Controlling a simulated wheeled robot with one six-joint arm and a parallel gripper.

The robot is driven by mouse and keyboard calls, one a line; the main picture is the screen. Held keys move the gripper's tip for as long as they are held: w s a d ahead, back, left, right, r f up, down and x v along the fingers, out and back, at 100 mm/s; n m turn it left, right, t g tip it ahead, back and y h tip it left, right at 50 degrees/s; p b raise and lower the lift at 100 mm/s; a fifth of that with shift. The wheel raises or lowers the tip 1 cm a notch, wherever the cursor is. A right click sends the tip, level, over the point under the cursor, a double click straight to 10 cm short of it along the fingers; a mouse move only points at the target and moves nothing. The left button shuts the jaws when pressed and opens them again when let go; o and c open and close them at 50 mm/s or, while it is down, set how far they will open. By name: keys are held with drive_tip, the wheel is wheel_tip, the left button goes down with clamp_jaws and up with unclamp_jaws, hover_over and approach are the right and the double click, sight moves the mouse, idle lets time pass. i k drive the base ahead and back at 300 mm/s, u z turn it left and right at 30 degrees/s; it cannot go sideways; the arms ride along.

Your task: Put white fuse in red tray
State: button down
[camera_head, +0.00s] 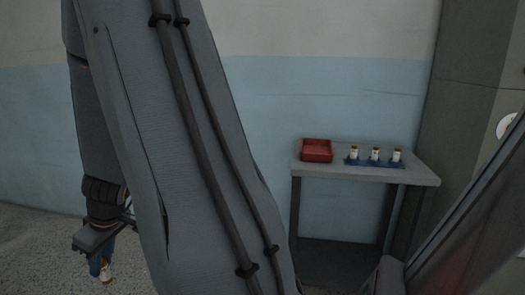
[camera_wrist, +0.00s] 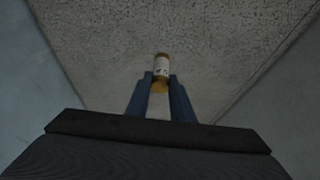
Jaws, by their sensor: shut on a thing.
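My gripper (camera_head: 96,264) hangs at the lower left of the head view, away from the table and over the speckled floor. It is shut on a white fuse (camera_head: 106,272) with brass-coloured ends. In the wrist view the fuse (camera_wrist: 161,70) sticks out past the two blue fingers of my gripper (camera_wrist: 160,82). The red tray (camera_head: 317,150) stands on the left part of a small table and looks empty, though its floor is only partly seen.
The grey table (camera_head: 366,172) stands against a blue and white wall. A blue rack (camera_head: 373,162) with three more white fuses (camera_head: 375,154) is right of the tray. A tall grey-green cabinet (camera_head: 470,90) stands at the right. My arm hides much of the middle.

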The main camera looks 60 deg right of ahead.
sight(316, 150)
drive_tip(key=z, duration=2.4)
